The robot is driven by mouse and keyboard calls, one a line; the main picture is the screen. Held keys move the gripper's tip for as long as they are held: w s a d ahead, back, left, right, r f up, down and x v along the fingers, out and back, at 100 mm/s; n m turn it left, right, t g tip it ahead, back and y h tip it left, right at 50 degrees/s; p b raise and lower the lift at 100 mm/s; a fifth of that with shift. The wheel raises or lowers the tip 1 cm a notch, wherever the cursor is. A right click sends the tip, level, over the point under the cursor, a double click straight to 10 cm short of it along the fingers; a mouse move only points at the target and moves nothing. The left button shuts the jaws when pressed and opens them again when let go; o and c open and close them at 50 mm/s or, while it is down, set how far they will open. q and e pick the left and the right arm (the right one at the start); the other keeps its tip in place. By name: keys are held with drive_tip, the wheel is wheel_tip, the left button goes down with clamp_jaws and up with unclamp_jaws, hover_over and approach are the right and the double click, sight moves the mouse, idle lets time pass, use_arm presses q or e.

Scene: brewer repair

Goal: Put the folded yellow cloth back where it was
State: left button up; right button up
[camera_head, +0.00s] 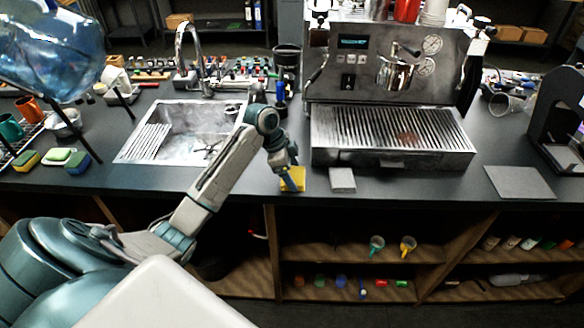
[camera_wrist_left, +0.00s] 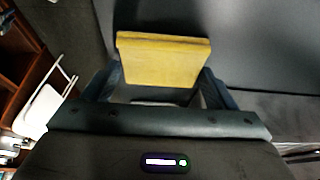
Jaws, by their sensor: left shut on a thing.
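The folded yellow cloth (camera_head: 293,179) is at the front edge of the counter, left of the espresso machine. My left gripper (camera_head: 289,172) is shut on it from above. In the left wrist view the yellow cloth (camera_wrist_left: 163,62) sits between the two fingers of the left gripper (camera_wrist_left: 160,84), over the dark counter. I cannot tell whether the cloth touches the counter. A folded grey cloth (camera_head: 342,180) lies just right of the yellow one. My right gripper is not in view.
The espresso machine (camera_head: 390,95) stands behind, with its drip tray near the cloths. A sink (camera_head: 185,132) is to the left. Sponges (camera_head: 58,155) lie at the far left. A grey mat (camera_head: 519,183) lies to the right. Open shelves (camera_head: 335,252) are below the counter.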

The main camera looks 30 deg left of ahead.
use_arm(q)
drive_tip(key=o, duration=0.9)
drive_tip(key=shift+f, duration=0.1)
drive_tip(key=shift+c, duration=0.2)
drive_tip(key=shift+a+r, duration=0.1)
drive_tip(key=shift+r, duration=0.15)
drive_tip(key=b+v, duration=0.3)
drive_tip(key=v, duration=0.8)
drive_tip(key=shift+r, duration=0.3)
drive_tip(key=shift+s, duration=0.1)
